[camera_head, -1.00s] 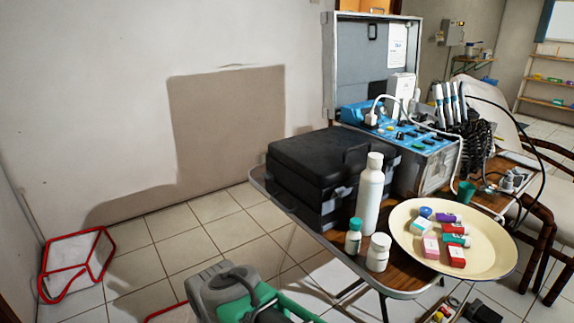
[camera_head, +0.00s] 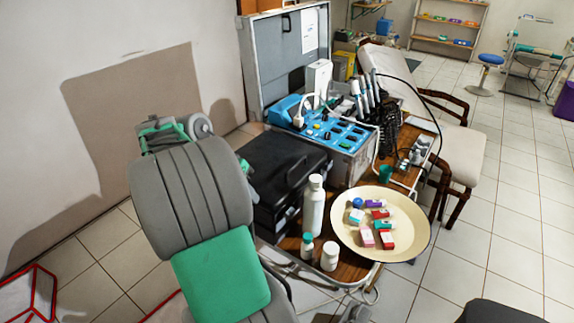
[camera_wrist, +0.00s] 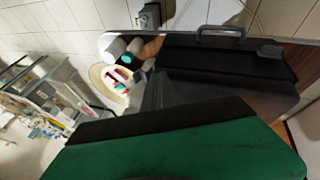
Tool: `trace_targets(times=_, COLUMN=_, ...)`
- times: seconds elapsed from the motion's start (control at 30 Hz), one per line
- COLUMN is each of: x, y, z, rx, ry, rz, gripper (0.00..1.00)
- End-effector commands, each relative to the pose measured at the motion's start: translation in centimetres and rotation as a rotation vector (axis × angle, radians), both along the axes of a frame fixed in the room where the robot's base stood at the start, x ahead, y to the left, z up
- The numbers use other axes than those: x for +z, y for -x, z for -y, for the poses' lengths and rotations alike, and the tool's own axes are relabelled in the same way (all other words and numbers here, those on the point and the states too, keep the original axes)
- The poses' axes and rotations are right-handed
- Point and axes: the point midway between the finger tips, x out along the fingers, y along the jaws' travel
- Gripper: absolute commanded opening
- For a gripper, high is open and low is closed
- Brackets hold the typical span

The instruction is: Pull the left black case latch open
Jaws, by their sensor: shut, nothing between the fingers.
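The black case (camera_head: 285,165) lies closed on the table, partly hidden by my raised arm in the head view. It also shows in the wrist view (camera_wrist: 225,65), with its handle (camera_wrist: 222,32) at the top. A small dark latch-like piece (camera_wrist: 270,51) sits on the case edge right of the handle there. I cannot clearly make out the left latch or its state. My gripper (camera_wrist: 157,92) is shut and empty; its dark fingers show beyond my green wrist part in the wrist view, near the case. I see no contact. My arm hides the fingers in the head view.
A white bottle (camera_head: 314,207) and two smaller bottles stand close to the case. A cream tray (camera_head: 345,237) with small boxes lies on the table (camera_head: 349,272). A blue-topped dental unit (camera_head: 335,132) stands behind. A red-framed bin (camera_head: 28,296) is at lower left.

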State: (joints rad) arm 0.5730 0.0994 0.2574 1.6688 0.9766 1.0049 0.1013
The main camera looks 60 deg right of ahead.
Motion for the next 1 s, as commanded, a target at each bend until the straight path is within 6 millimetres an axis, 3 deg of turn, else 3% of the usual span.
trace_targets(times=0.03, x=2.7, y=1.4, z=1.5, rx=-0.094, ry=0.014, rz=-0.014, gripper=0.00)
trace_targets(times=0.2, x=3.4, y=3.9, z=3.5, rx=-0.252, ry=0.047, rz=-0.033, gripper=0.00)
trace_targets(times=0.7, x=-4.1, y=7.5, z=5.8, rx=-0.256, ry=0.049, rz=-0.034, gripper=0.00)
trace_targets(times=1.0, x=-5.4, y=8.1, z=6.2, rx=-0.254, ry=0.050, rz=-0.031, gripper=0.00)
